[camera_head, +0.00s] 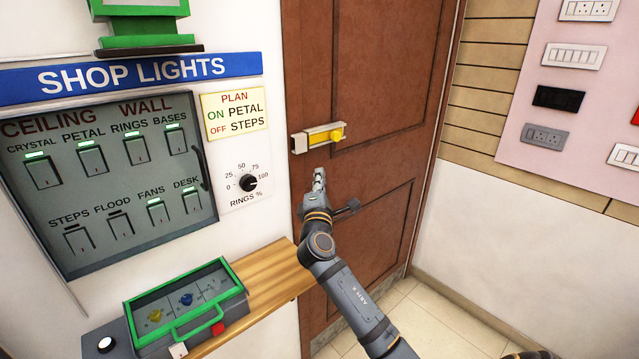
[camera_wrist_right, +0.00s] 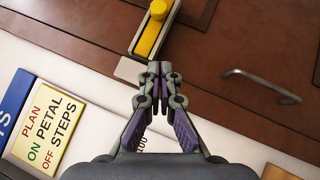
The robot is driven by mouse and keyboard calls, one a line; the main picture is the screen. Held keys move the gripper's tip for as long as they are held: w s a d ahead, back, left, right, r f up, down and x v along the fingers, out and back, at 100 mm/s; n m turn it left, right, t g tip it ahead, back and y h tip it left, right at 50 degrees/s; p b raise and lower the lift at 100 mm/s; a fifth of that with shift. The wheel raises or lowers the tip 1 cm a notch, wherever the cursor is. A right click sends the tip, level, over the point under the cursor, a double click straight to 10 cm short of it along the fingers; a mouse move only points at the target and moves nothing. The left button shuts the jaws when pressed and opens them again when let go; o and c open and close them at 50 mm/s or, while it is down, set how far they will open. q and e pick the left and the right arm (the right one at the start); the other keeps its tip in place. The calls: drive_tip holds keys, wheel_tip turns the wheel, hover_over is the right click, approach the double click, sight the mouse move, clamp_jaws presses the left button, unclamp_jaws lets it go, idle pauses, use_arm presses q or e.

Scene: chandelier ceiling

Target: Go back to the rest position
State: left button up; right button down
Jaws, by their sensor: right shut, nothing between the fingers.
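My right gripper (camera_head: 319,180) is in front of the brown door, just below the yellow door latch (camera_head: 325,136). In the right wrist view the fingers of my right gripper (camera_wrist_right: 160,75) are together with nothing between them. The yellow latch (camera_wrist_right: 148,38) in its pale housing lies just beyond the fingertips there, and I cannot tell whether they touch. My right arm reaches up from the bottom of the head view. My left gripper is not in view.
Left of the door are the grey switch panel (camera_head: 110,185), the rings dial (camera_head: 248,183) and a yellow plan sign (camera_head: 235,115). A green-framed box (camera_head: 185,305) sits on a wooden shelf (camera_head: 262,290) below. Sockets and switches hang on a pink board (camera_head: 560,125) at right.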

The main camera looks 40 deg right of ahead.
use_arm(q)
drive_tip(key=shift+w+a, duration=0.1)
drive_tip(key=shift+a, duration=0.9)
use_arm(e)
drive_tip(key=shift+s+f, duration=0.1)
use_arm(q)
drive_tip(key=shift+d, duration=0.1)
use_arm(e)
drive_tip(key=shift+a, duration=0.15)
